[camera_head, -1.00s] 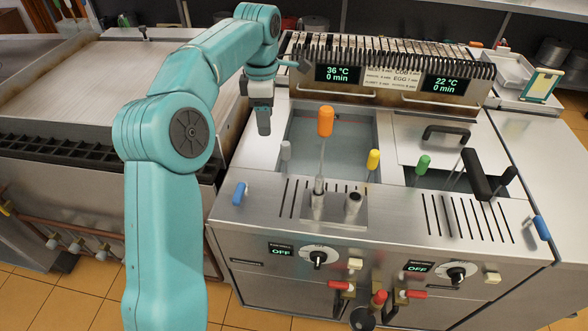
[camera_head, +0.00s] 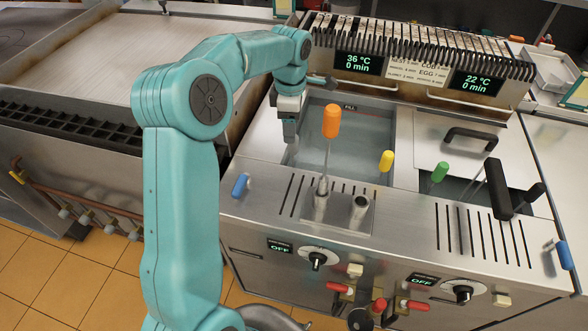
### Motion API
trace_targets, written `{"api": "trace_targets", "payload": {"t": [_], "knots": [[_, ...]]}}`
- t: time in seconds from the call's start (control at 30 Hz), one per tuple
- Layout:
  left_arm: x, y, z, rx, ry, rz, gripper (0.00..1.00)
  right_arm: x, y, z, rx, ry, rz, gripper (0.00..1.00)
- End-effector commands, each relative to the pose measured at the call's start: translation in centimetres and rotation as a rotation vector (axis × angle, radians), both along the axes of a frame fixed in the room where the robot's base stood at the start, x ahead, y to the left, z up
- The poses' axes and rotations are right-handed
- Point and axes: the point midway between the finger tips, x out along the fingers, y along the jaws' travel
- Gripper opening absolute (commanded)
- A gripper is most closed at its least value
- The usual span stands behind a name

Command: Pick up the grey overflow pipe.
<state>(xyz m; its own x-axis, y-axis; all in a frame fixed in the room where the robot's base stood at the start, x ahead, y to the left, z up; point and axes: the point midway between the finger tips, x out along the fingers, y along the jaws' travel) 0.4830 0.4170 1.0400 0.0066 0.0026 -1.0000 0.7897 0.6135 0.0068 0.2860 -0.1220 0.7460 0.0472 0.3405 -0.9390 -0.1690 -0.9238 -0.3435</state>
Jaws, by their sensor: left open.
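My left gripper (camera_head: 289,136) points down over the left edge of the left water basin (camera_head: 345,140). Its jaws are open, and I see nothing held in them. The grey upright piece that looks like the overflow pipe stands at the basin's front left corner. It is now mostly or wholly hidden at the gripper's fingers, and I cannot tell whether they touch it or stand around it. My right gripper is not in view.
The display rack (camera_head: 425,68) rises behind.

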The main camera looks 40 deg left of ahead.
Motion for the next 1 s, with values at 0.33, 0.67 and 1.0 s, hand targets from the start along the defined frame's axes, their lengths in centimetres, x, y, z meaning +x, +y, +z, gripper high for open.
{"api": "trace_targets", "payload": {"t": [0.33,0.67,1.0], "knots": [[0.5,-0.2,-3.7,-0.003,0.007,-0.002,0.61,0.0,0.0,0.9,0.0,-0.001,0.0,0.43],[0.9,-0.2,-7.3,0.0,0.002,-0.001,0.61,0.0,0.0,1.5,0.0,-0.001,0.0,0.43],[0.9,-0.2,-7.2,0.0,0.002,-0.001,0.03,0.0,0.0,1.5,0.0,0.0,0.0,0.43]]}}
